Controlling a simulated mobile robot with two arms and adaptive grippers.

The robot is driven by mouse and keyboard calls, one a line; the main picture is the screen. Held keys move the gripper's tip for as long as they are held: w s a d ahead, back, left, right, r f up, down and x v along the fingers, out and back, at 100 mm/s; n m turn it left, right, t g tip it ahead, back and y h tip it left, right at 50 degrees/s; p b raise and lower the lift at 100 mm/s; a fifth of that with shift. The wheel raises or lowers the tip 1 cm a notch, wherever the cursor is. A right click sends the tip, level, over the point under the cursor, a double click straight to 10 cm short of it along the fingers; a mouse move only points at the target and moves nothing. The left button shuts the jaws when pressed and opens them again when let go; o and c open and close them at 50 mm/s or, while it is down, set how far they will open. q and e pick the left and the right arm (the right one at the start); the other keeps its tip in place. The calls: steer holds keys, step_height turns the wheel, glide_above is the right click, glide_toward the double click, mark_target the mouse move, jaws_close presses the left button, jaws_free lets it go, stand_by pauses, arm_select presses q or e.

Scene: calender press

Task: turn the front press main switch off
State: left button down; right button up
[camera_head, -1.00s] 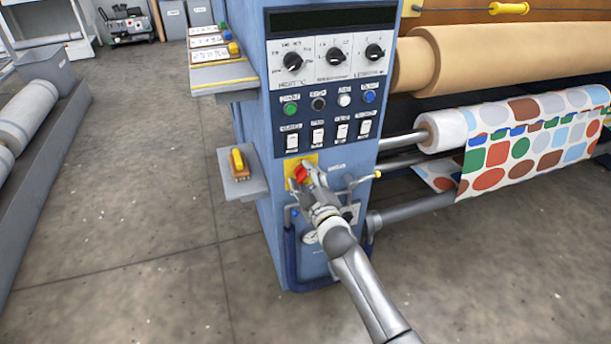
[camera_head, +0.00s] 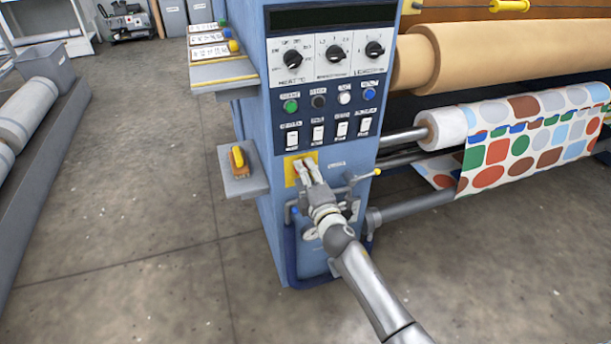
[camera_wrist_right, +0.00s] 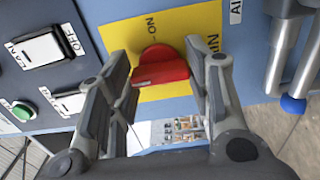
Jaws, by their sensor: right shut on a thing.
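The red main switch (camera_wrist_right: 160,68) sits on a yellow plate (camera_wrist_right: 120,38) on the front of the blue press cabinet; the plate also shows in the head view (camera_head: 290,172). An "ON" mark is printed on the plate close to the knob. My right gripper (camera_wrist_right: 163,75) has its fingers on both sides of the red handle and is shut on it. In the head view the right gripper (camera_head: 304,166) covers the switch, so its red part is hidden there. My left gripper is not in view.
Above the switch are white rocker switches (camera_head: 318,136), coloured buttons (camera_head: 291,106) and black dials (camera_head: 336,53). A small shelf (camera_head: 240,184) juts out left. Patterned fabric (camera_head: 520,150) hangs at right.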

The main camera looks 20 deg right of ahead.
steer(key=shift+f, duration=0.1)
stand_by(0.3)
steer(key=o, duration=1)
steer(key=s, duration=1.2)
steer(key=shift+d, duration=0.2)
